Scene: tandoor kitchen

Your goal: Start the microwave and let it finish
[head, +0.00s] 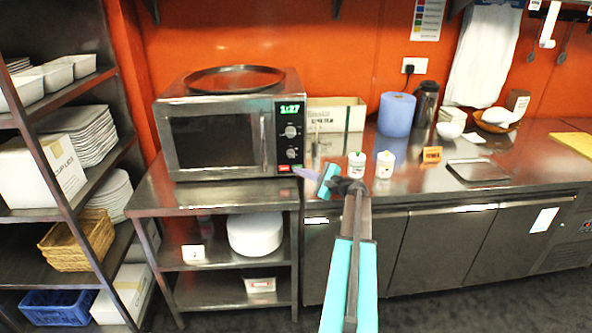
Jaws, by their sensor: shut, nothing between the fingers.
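The microwave (215,140) stands on a steel table at the left, with its door shut. Its green display (290,109) reads 1:27. Below the display are two round knobs (291,131). I cannot tell whether the tip touches the panel. The inside of the microwave is too dark to make out.
A round tray (235,80) lies on top of the microwave. A blue paper roll (396,114) and a cardboard box (336,116) stand behind. A shelf rack (38,113) with crockery is at the left.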

